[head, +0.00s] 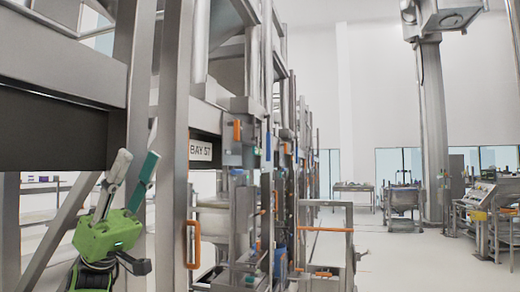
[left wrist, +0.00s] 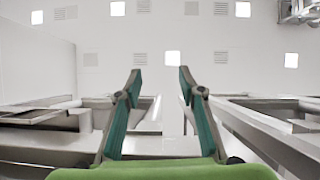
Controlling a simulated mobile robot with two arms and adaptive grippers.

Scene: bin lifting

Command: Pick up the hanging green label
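My left gripper (head: 136,158) is at the left of the head view, green-bodied, with its two fingers pointing up and apart. It also shows in the left wrist view (left wrist: 160,76), open, with nothing between its teal fingers. In the head view it appears in front of or close beside a steel post of the large frame; the exact gap is hard to judge. I cannot make out a hanging green label in either view. My right gripper is not in view.
A tall steel frame (head: 174,110) with a dark panel (head: 52,132) fills the left. A "BAY ST" sign (head: 200,151) and orange handles (head: 192,244) sit on it. Open floor (head: 400,262) lies to the right, with a wheeled vessel (head: 404,198) and a machine bench (head: 484,212) beyond.

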